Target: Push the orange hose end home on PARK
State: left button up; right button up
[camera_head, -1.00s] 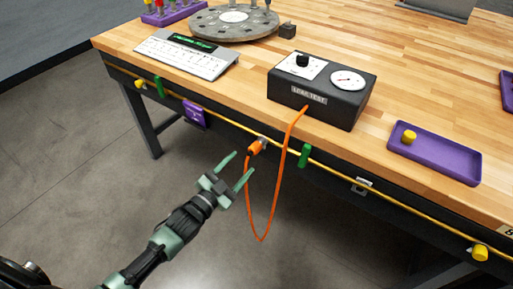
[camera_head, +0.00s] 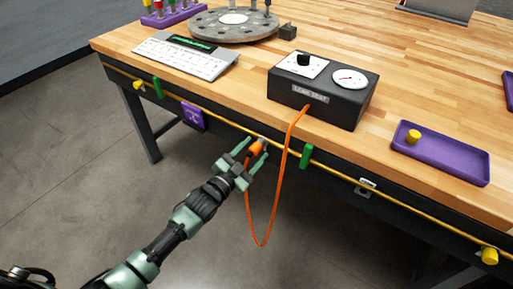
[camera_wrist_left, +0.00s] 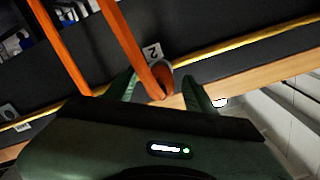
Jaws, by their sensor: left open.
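The orange hose end (camera_head: 257,147) is at a fitting on the dark front rail of the bench, in the head view. Its orange hose (camera_head: 279,190) hangs in a loop and runs up to the black leak test box (camera_head: 322,97). My left gripper (camera_head: 251,154) is open, with its fingers on either side of the hose end. In the left wrist view the hose end (camera_wrist_left: 162,80) shows between the two fingertips, beside a label reading 2. Whether the fingers touch it, and how deep it sits, I cannot tell. No PARK label is legible. My right gripper is not in view.
A yellow line (camera_head: 225,122) runs along the bench front, with a green tag (camera_head: 306,156) right of the hose. A purple tray (camera_head: 440,158) with a yellow knob, a keyboard (camera_head: 187,55) and a round grey plate (camera_head: 234,24) are on the wooden top.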

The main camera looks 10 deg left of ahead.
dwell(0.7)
pick_arm(q)
grip_shut()
dwell(1.3)
